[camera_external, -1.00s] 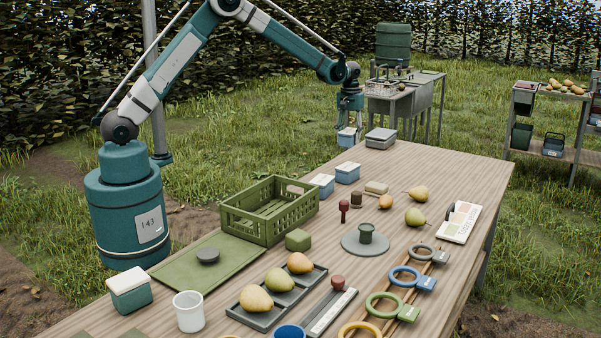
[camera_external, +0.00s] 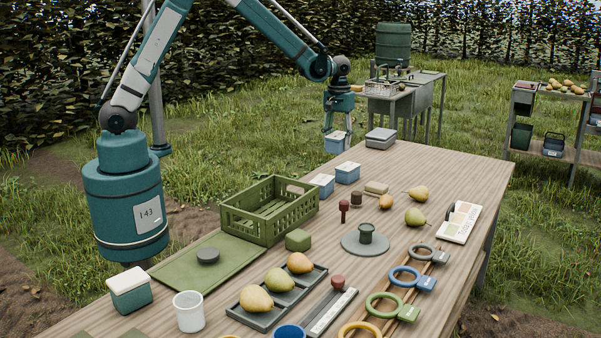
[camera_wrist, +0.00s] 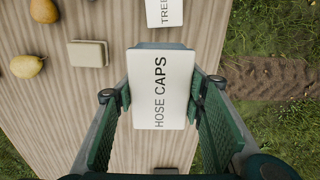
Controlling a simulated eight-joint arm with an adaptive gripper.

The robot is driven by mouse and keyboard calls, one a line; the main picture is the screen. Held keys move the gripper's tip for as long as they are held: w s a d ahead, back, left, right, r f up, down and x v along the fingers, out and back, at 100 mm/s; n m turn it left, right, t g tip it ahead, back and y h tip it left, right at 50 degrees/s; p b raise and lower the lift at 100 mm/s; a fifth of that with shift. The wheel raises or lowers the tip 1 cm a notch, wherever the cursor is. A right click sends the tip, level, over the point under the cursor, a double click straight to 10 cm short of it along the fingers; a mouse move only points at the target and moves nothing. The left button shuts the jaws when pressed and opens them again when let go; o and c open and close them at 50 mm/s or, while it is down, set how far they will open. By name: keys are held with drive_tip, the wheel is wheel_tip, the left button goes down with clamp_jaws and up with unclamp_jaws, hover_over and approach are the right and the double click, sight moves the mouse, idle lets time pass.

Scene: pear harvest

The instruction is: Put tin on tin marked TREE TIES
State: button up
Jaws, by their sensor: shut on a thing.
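My gripper (camera_external: 338,128) is shut on a blue tin with a white lid (camera_external: 337,143). In the wrist view the held tin's lid (camera_wrist: 161,90) reads HOSE CAPS, with a finger on each side. It hangs near the table's far left edge, left of the grey box. A second tin (camera_wrist: 165,12) at the top of the wrist view shows the letters TREE; the rest of its label is cut off. It appears to be the blue, white-lidded tin (camera_external: 347,173) standing just nearer the camera than the held one.
Another blue tin (camera_external: 322,184) stands close beside it, left of it, near the green crate (camera_external: 269,216). The grey box (camera_external: 380,138) is at the table's far end. A tan block (camera_external: 376,187), a brown cylinder (camera_external: 356,198) and pears (camera_external: 418,194) lie to the right.

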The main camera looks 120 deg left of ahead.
wheel_tip(320, 180, up, 2)
drive_tip(key=p, duration=0.2)
hover_over(322, 179)
drive_tip(key=shift+f+b, duration=0.3)
drive_tip(key=shift+f, duration=2.8)
drive_tip(key=shift+f, duration=1.9)
drive_tip(key=shift+f, duration=0.1)
drive_tip(key=o, duration=1)
